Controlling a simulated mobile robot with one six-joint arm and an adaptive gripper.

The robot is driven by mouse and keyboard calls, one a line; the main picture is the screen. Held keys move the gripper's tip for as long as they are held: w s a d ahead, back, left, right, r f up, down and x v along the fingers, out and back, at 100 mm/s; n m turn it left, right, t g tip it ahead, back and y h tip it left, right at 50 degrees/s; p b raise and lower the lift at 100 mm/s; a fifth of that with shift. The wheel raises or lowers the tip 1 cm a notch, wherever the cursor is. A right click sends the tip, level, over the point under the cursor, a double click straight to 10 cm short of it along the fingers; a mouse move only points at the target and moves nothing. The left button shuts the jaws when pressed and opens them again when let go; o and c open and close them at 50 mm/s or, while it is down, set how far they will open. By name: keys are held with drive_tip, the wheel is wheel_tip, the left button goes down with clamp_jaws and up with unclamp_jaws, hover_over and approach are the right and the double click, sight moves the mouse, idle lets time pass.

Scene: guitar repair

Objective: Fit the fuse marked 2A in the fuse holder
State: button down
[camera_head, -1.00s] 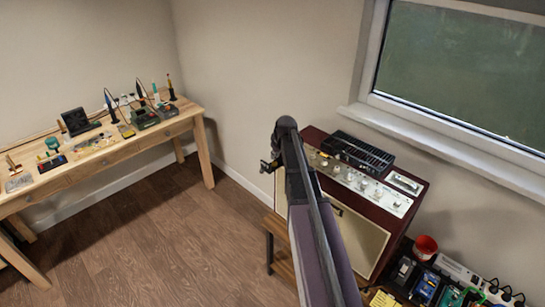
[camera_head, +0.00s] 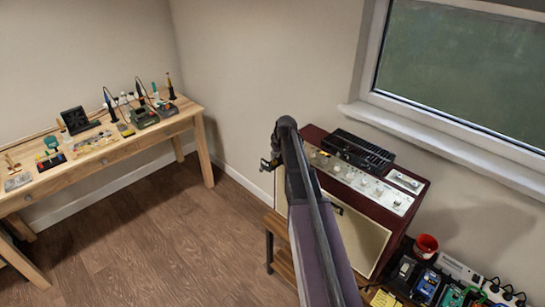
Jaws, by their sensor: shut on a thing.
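My arm reaches up from the bottom to the front of the amplifier (camera_head: 352,222), a dark red cabinet with a cream front and a silver control panel (camera_head: 378,190). My gripper (camera_head: 265,165) shows small and dark at the arm's far end, just left of the panel's left end. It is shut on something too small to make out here. I cannot tell whether it touches the amplifier. No fuse, 2A mark or fuse holder can be made out. The arm hides part of the amplifier's left side.
A black vented unit (camera_head: 358,151) sits on the amplifier, which stands on a wooden stand (camera_head: 281,245). A red cup (camera_head: 426,246), circuit boards and a power strip crowd the lower right. A wooden workbench (camera_head: 140,145) with tools stands left. The floor between is clear.

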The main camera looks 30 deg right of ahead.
drive_tip(key=shift+f+b, duration=0.3)
drive_tip(key=shift+f, duration=0.05)
idle(0.3)
drive_tip(key=c, duration=0.7)
unclamp_jaws()
drive_tip(key=shift+o, duration=0.2)
drive_tip(key=shift+o, duration=2)
drive_tip(key=shift+w+r, duration=0.15)
drive_tip(key=shift+r, duration=0.05)
drive_tip(key=shift+r+p, duration=0.4)
drive_tip(key=shift+p, duration=0.2)
drive_tip(key=shift+r+p, duration=3.5)
